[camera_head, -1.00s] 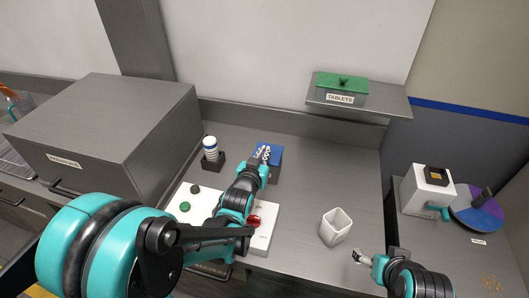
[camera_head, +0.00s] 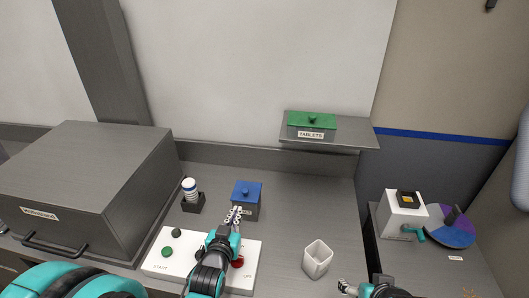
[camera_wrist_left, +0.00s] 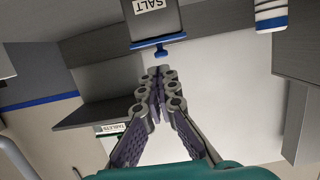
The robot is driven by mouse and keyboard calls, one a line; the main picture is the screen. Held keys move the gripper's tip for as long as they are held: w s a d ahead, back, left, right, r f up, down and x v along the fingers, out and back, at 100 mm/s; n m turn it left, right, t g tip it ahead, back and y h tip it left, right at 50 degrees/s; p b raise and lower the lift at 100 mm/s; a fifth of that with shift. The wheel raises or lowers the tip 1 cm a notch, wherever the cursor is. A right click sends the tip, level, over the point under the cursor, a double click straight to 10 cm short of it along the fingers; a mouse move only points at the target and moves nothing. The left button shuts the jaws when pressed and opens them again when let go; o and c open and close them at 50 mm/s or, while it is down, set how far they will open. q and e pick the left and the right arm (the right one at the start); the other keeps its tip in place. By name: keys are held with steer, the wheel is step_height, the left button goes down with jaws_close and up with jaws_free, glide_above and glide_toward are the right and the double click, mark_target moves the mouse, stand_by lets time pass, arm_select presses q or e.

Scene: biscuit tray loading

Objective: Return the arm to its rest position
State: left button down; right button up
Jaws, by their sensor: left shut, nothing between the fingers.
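My left gripper (camera_head: 235,213) is shut and empty. It sits just in front of the dark box with a blue lid (camera_head: 247,188), overlapping its front face in the head view. In the left wrist view the closed fingers (camera_wrist_left: 157,78) point at the blue lid and knob (camera_wrist_left: 157,43) of this box, labelled SALT, with nothing between them. My right gripper (camera_head: 346,288) is at the bottom edge of the head view, partly cut off; its jaw opening is too small to tell.
A white control panel (camera_head: 157,268) with green, black and red controls lies under my left arm. A white cup (camera_head: 318,259) stands to the right. A grey cabinet (camera_head: 95,165) is on the left, a striped cylinder (camera_head: 190,187) in a black holder behind. A shelf (camera_head: 355,140) carries the green-lidded TABLETS box (camera_head: 311,122).

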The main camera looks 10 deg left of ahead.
arm_select(q)
steer(key=s+g, duration=0.2)
steer(key=s, duration=0.3)
steer(key=s+g, duration=0.3)
steer(key=s, duration=0.3)
steer(key=s+f+g, duration=0.1)
steer(key=s+g, duration=0.2)
steer(key=s, duration=0.2)
steer(key=shift+s+a+b, duration=0.1)
steer(key=shift+s+b, duration=0.25)
steer(key=shift+b, duration=0.05)
